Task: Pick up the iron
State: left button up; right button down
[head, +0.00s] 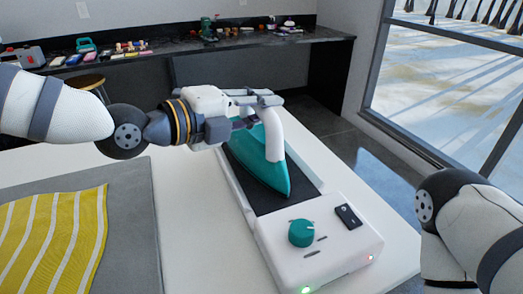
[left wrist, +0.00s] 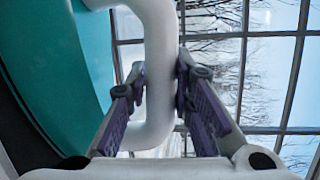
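The iron (head: 262,168) has a teal body and a white curved handle. In the head view it is over the dark plate of the white iron station (head: 325,238), its tip towards me; I cannot tell whether it touches the plate. My left gripper (head: 268,99) is at the top of the handle. In the left wrist view, the purple-padded fingers of the left gripper (left wrist: 160,88) close in on both sides of the white handle of the iron (left wrist: 158,60), with no clear gap. My right gripper is out of the picture; only its arm shows at the right.
The station stands on a white table (head: 195,210) with a teal knob (head: 301,233) and a black switch (head: 348,216). A yellow striped cloth (head: 55,235) lies on a grey mat (head: 135,225) at the left. A dark counter (head: 215,44) with small items runs along the back wall.

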pick_arm(q)
grip_shut()
jog(key=shift+r, duration=0.15)
jog(key=shift+r, duration=0.1)
